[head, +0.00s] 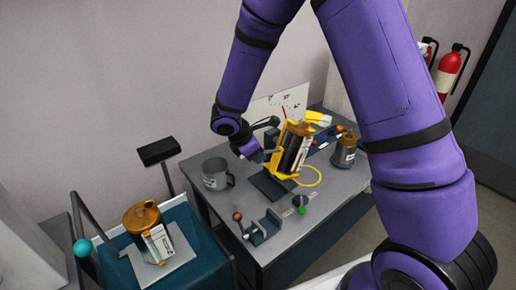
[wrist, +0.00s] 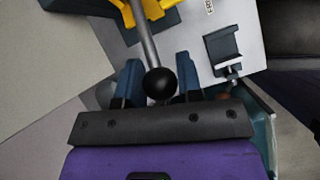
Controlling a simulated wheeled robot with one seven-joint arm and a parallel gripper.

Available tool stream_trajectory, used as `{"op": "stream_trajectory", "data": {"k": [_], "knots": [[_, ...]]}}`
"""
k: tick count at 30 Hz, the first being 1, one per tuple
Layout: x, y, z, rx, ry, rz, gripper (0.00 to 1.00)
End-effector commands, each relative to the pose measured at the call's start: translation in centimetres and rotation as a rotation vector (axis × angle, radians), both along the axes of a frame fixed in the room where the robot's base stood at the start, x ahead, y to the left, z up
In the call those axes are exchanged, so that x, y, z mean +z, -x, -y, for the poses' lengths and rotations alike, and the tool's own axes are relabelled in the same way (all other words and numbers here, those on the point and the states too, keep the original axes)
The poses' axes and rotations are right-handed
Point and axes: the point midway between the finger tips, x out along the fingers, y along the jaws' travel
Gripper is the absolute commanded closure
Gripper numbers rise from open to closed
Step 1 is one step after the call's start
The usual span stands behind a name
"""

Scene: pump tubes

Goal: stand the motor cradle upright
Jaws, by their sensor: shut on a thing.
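The motor cradle (head: 278,158) is a yellow frame around a dark cylinder with a white label (head: 293,152). It leans to one side over a dark flat base (head: 271,187) on the grey table. My gripper (head: 260,156) is at its left side. In the wrist view, my gripper's blue fingers (wrist: 156,82) stand on either side of a grey handle rod (wrist: 147,42) with a black ball end (wrist: 160,82). The rod runs up to the yellow frame (wrist: 150,9). My gripper is shut on this handle; the exact contact is hard to see.
A grey mug (head: 215,174) stands left of the cradle, and a bronze-topped canister (head: 345,151) right. A yellow loop (head: 309,178) lies in front. A grey bracket (head: 263,228) is near the front edge.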

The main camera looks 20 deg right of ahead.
Motion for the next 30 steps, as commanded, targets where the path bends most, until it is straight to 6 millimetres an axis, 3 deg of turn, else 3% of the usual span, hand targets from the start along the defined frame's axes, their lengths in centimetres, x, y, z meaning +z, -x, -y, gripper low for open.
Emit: {"op": "stream_trajectory", "data": {"k": [18, 30], "knots": [[-4.8, 0.4, -1.2, 0.004, 0.275, 0.086, 1.00], [-6.4, 0.4, -1.3, 0.001, 0.363, 0.118, 1.00]]}}
